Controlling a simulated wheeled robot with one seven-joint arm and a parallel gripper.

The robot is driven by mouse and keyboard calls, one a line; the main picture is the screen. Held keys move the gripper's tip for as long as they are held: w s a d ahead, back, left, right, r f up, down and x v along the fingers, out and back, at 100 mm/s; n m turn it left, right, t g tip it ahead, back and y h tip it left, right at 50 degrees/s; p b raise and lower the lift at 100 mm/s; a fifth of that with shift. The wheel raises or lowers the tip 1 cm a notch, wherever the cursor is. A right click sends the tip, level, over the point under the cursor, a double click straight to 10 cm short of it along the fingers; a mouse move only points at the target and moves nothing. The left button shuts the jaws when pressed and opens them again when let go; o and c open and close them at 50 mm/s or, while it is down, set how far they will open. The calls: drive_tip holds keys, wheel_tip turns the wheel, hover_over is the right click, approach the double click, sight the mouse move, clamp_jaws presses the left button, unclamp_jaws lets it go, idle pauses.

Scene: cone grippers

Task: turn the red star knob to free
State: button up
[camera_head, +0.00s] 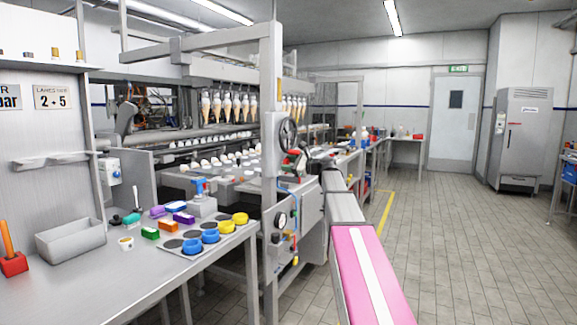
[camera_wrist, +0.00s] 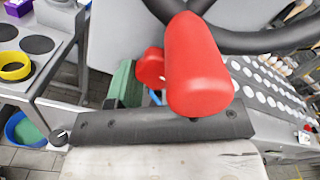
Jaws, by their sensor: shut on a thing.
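The red star knob (camera_wrist: 198,65) fills the middle of the wrist view, with one large rounded lobe close to the camera and a smaller lobe behind it on the left. In the head view a small patch of red (camera_head: 293,152) shows beside my gripper, just below the black handwheel (camera_head: 288,134). My gripper (camera_head: 312,156) is at the end of my outstretched arm, at the machine's post, and is shut on the knob. In the wrist view its dark palm bar shows below the knob. The fingertips are hidden, and the knob's markings cannot be read.
The handwheel's dark rim (camera_wrist: 250,42) curves close above the knob. The grey machine post (camera_head: 269,200) stands just left of my gripper. A bench (camera_head: 215,262) at the left holds rings, coloured blocks and a grey bin (camera_head: 71,240). The tiled floor (camera_head: 470,250) at the right is clear.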

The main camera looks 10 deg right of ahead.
drive_tip(key=shift+n, duration=0.6)
drive_tip(key=o, duration=0.9)
drive_tip(key=v, duration=1.1)
